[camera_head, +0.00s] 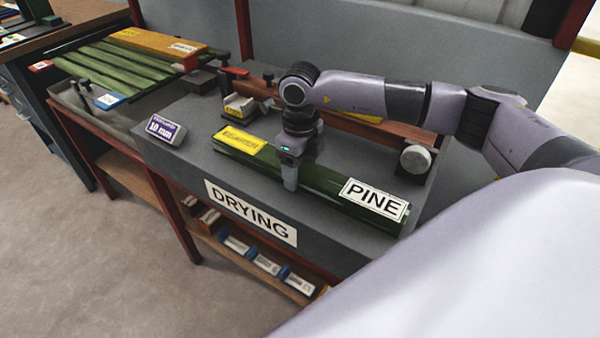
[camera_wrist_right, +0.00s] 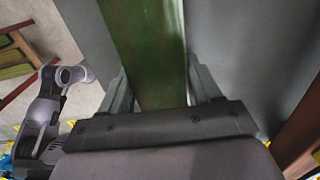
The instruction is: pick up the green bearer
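The green bearer (camera_head: 325,187) is a long dark green bar lying on the grey bench top marked DRYING. It has a yellow label at its left end and a white PINE label at its right end. My right gripper (camera_head: 291,180) points down over its middle, with one finger in front of its near face. In the right wrist view the green bearer (camera_wrist_right: 160,70) runs between the two fingers (camera_wrist_right: 160,80), one along each side. I cannot tell whether the fingers press on it. My left gripper is not in view in the head view.
A purple 10 mm sign (camera_head: 164,130) stands on the left of the grey bench top (camera_head: 200,170). Behind my gripper lies a reddish-brown bar (camera_head: 380,127). A rack of green slats (camera_head: 110,75) with an orange bar (camera_head: 157,45) stands at the left. Small labelled blocks (camera_head: 267,264) sit on the shelf below.

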